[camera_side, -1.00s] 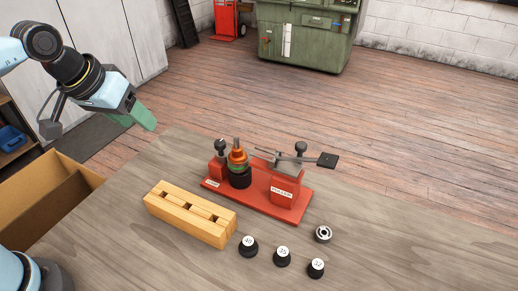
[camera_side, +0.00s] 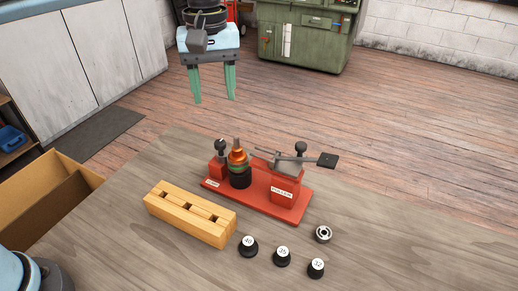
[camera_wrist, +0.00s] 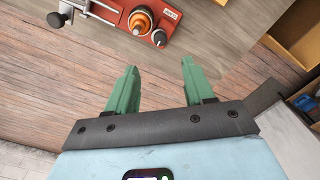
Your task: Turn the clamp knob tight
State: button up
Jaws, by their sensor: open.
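A red fixture (camera_side: 262,197) stands on the wooden table in the side view; its end also shows at the top of the wrist view (camera_wrist: 172,18). It carries two black knobs, one at its left end (camera_side: 219,145) and one on the right block (camera_side: 300,147); I cannot tell which is the clamp knob. The left-end knob shows in the wrist view (camera_wrist: 159,38). An orange and copper part (camera_side: 237,158) sits upright on a black base beside that knob. My gripper (camera_side: 215,100) is open and empty, fingers pointing down, apart from the fixture and above it in the picture.
A yellow wooden block with slots (camera_side: 190,218) stands in front of the fixture. A cardboard box (camera_side: 40,205) is at left.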

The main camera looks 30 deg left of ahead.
aim_at(220, 142)
notch_tip(220, 142, down, 12)
jog(key=shift+r, duration=0.25)
dwell(0.3)
grip_shut()
